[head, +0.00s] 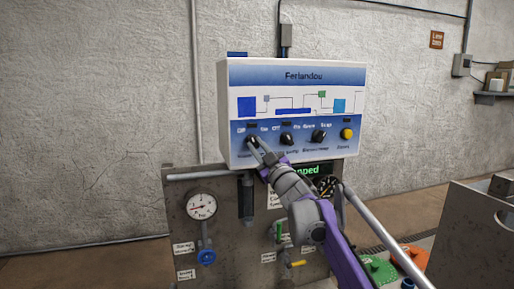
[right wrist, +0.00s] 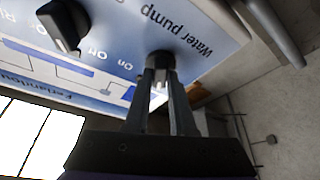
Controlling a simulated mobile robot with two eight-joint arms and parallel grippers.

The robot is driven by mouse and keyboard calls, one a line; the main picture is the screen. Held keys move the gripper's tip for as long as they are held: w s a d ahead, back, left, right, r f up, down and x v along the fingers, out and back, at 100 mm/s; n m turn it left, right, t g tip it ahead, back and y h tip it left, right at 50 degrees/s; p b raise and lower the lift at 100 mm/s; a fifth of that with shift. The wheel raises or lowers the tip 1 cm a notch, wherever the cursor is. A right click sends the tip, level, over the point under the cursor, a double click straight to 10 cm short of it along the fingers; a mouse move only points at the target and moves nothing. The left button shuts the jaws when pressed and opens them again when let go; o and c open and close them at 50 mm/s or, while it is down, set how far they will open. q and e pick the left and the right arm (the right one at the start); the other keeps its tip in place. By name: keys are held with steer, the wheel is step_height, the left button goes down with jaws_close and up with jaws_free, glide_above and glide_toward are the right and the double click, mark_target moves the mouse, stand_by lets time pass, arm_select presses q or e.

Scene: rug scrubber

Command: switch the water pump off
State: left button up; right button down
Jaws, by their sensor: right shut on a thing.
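The white and blue control panel (head: 290,76) is mounted at the wall, with a row of black knobs along its lower front. The leftmost knob (head: 250,140) is the water pump knob; its "Water pump" label shows upside down in the right wrist view, where the knob (right wrist: 160,59) sits between the fingertips. My right gripper (head: 258,150), also in the right wrist view (right wrist: 160,72), is shut on this knob. The fingers partly cover it, so I cannot tell which way it points. "Off" and "On" marks are printed above it. My left gripper is not in view.
Another black knob (head: 287,139) is close to the right of my gripper, then a further knob (head: 318,136) and a yellow button (head: 347,134). Below stand a pressure gauge (head: 201,206) and a blue valve handle (head: 206,257). A grey metal box (head: 470,235) stands at right.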

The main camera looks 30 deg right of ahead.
steer(key=shift+n+y, duration=0.4)
steer(key=shift+n, duration=0.1)
steer(key=c, duration=0.8)
jaws_free()
steer(key=shift+o, duration=0.2)
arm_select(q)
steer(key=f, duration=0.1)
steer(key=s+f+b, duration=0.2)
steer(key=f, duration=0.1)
arm_select(e)
steer(key=v, duration=1)
steer(key=shift+s, duration=0.4)
